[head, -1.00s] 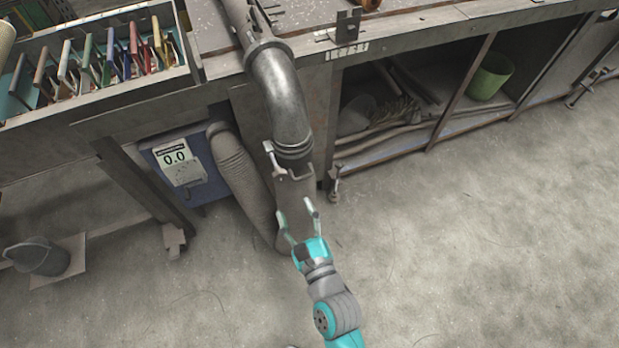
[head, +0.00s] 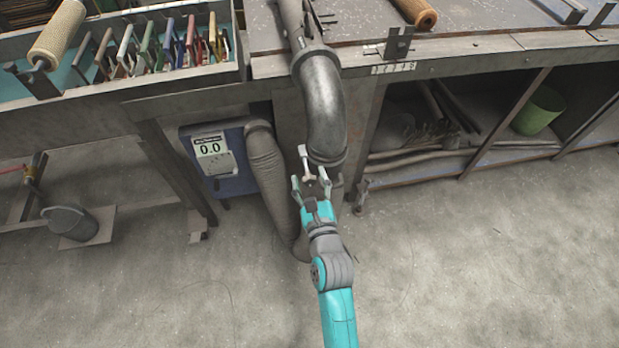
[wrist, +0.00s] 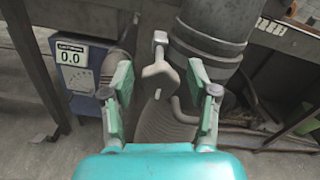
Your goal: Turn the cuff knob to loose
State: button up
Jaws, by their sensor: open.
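The cuff knob (wrist: 160,66) is a pale grey lever-like piece on the near left side of the metal pipe's end cuff (wrist: 205,45). In the head view the knob (head: 304,160) shows just beyond my fingers. My gripper (head: 312,184) is open with nothing held. In the wrist view the knob appears between the two green finger pads of my gripper (wrist: 160,97), a little ahead of the tips. I cannot tell whether either finger touches it. In the head view my gripper partly hides the cuff's lower edge.
The pipe (head: 322,95) bends down from the bench. A blue box (head: 217,168) with a 0.0 display stands to the left, with a ribbed hose (head: 268,172) beside it. A green bucket (head: 539,110) sits on the lower shelf at right. The floor in front is clear.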

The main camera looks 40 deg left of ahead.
jog(key=shift+w+a, duration=0.15)
grip_shut()
dwell(0.4)
